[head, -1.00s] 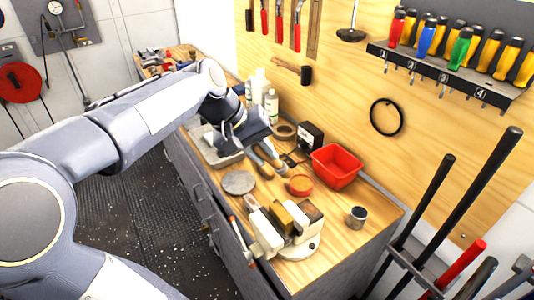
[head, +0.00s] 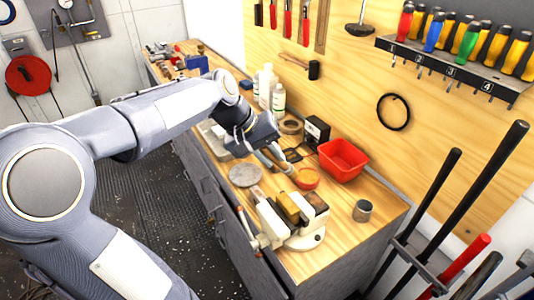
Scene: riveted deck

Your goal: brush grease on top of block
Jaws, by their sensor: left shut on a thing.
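My left gripper (head: 266,142) is over the workbench, shut on what looks like a brush (head: 280,163); the gripper body partly hides it. The brush slants down to the right, with its end at or beside a small round red tin with orange content (head: 306,179). I cannot tell whether it touches the content. A yellow-brown block (head: 288,207) sits between the pale jaws of a vise (head: 270,222) near the bench's front corner, below the tin. My right gripper is not in view.
A red open bin (head: 342,161) and a small metal can (head: 362,211) stand right of the tin. A grey round disc (head: 244,175) lies left of it. White bottles (head: 278,98) and a tape roll (head: 290,127) are behind the gripper. Tools hang on the wooden wall panel.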

